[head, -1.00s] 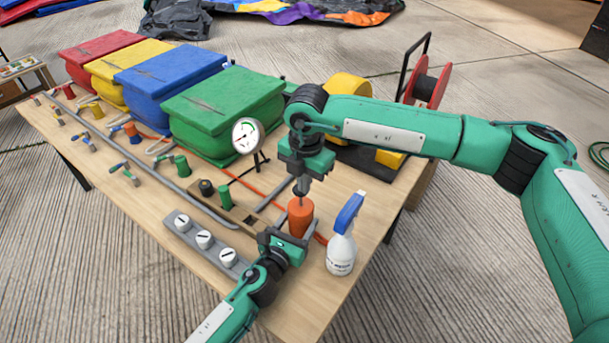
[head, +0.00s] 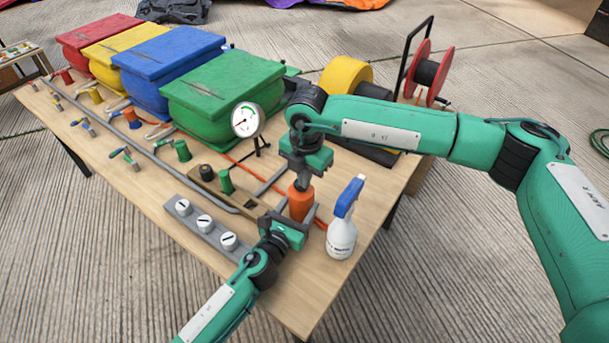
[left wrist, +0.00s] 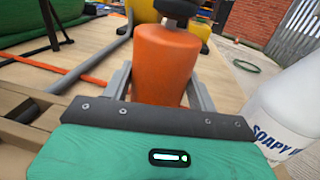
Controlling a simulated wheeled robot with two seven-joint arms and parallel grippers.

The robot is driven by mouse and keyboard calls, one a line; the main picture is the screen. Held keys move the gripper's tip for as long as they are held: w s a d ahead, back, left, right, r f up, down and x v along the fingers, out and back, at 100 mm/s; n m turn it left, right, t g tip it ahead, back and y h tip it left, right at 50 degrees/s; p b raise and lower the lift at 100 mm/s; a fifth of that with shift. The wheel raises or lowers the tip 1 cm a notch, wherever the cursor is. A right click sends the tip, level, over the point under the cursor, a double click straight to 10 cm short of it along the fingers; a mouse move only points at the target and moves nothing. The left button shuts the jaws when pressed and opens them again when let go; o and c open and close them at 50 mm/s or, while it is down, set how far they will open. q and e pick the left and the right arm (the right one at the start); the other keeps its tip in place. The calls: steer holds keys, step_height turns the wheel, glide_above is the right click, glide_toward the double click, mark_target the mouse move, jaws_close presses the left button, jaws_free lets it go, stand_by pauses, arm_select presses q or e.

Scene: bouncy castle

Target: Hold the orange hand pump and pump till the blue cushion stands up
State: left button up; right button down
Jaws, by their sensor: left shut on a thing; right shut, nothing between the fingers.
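The orange hand pump (head: 300,205) stands upright on the table near its front right. My left gripper (head: 297,211) is shut around the pump body, with a finger on each side; the pump fills the space between the fingers in the left wrist view (left wrist: 165,65). My right gripper (head: 303,184) is shut and points down directly over the pump top, close to or touching its dark handle (left wrist: 176,8). The blue cushion (head: 172,62) sits between the yellow and green cushions at the back; it looks broad, with a flat top.
A white spray bottle (head: 341,238) with a blue head stands close right of the pump. A round gauge (head: 247,120) stands behind it. A strip of white knobs (head: 205,224) lies left. A green cushion (head: 225,92) and a red reel (head: 430,72) are farther back.

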step_height(320, 180, up, 14)
steer(key=shift+s+d, duration=0.15)
steer(key=shift+d, duration=0.05)
steer(key=shift+f, duration=0.1)
stand_by(1.1)
arm_select(q)
steer(key=o, duration=1.4)
steer(key=shift+c, duration=0.2)
steer(key=v, duration=1.2)
